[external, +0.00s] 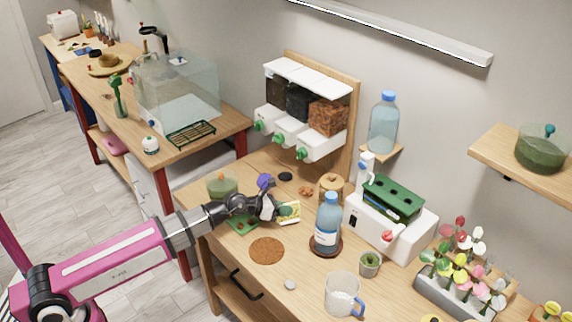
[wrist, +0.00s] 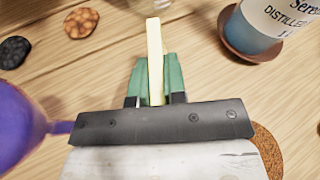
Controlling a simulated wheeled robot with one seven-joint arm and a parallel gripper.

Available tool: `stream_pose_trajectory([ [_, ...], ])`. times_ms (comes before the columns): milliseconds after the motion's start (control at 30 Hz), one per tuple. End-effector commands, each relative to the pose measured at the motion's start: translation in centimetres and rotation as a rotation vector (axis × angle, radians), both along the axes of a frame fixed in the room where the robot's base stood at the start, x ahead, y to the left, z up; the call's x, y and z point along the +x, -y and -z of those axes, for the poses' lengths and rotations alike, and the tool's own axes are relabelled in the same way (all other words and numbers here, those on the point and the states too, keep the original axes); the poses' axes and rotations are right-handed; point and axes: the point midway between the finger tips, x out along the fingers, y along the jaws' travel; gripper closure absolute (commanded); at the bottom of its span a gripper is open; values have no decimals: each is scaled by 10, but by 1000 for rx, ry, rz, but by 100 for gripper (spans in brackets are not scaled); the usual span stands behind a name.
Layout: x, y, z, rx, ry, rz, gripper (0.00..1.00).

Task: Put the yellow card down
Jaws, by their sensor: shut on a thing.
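The yellow card (external: 290,212) is in the jaws of my gripper (external: 277,212), over the wooden worktop (external: 222,258). In the wrist view the card (wrist: 155,50) shows as a narrow pale-yellow strip, seen nearly edge-on, pointing away from me. The green fingertips of my gripper (wrist: 155,82) are shut on it from both sides. The card's lower part is hidden between the fingers. I cannot tell whether its far end touches the worktop.
A water bottle (external: 327,225) stands on a brown saucer (wrist: 225,36) right of the card. A round cork mat (external: 266,250) lies in front. A purple object (wrist: 15,125) is close on the left. A dark stone (wrist: 13,51) and brown patterned piece (wrist: 82,22) lie beyond.

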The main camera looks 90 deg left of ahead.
Motion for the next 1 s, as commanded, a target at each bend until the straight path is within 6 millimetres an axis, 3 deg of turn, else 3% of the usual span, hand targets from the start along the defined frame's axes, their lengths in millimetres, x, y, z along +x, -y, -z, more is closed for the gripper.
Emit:
stream_pose_trajectory([
  [700,0,0,12,0,1,0,100],
  [733,0,0,11,0,1,0,78],
  [800,0,0,11,0,1,0,58],
  [1000,0,0,11,0,0,0,58],
])
